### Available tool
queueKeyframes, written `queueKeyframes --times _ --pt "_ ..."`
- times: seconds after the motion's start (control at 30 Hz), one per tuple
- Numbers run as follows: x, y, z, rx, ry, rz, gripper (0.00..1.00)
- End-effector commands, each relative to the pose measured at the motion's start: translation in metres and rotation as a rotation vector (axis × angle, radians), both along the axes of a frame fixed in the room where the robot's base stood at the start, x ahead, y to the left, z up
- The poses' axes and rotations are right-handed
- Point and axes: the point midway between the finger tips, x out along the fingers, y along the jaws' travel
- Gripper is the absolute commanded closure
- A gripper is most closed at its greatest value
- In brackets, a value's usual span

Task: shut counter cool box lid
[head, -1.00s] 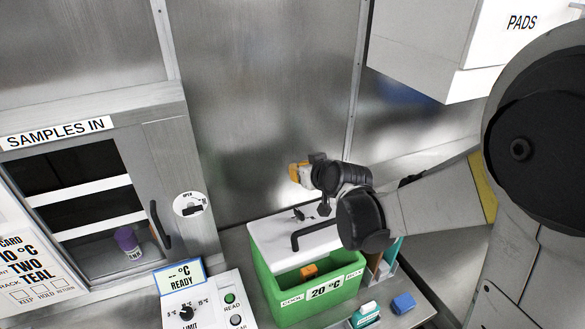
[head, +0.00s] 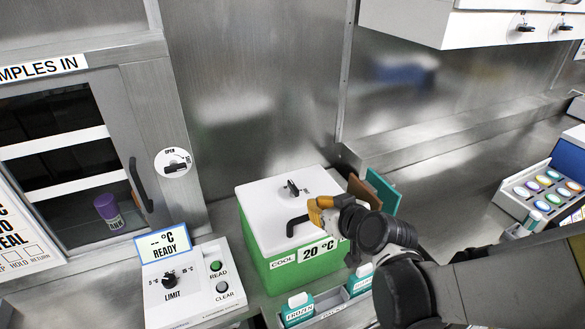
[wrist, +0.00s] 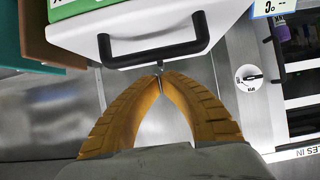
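The counter cool box (head: 275,262) is a green box with a "COOL 20 °C" label on its front, standing on the counter. Its white lid (head: 262,205) lies flat over the top, and no opening shows at the visible edges. The lid has a black bar handle (head: 291,228) near its front; the handle also shows in the wrist view (wrist: 153,58). My gripper (head: 318,212) is at the front right of the lid, beside the handle. In the wrist view its orange fingertips (wrist: 159,76) meet with nothing between them, just short of the handle.
A control panel (head: 190,285) with a READY display stands left of the box. Teal FROZEN packs (head: 298,310) lie in a tray in front. Brown and teal boards (head: 382,192) stand behind right. A tray of coloured discs (head: 545,190) is far right.

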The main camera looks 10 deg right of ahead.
Motion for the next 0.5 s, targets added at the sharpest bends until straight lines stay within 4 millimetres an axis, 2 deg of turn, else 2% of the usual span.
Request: queueKeyframes --times 0.03,0.2,0.5 --pt "-0.003 -0.001 -0.010 0.001 0.000 0.000 1.00" --pt "-0.008 -0.002 -0.023 0.001 0.000 0.000 1.00" --pt "-0.011 -0.002 -0.029 0.001 0.000 0.000 1.00"
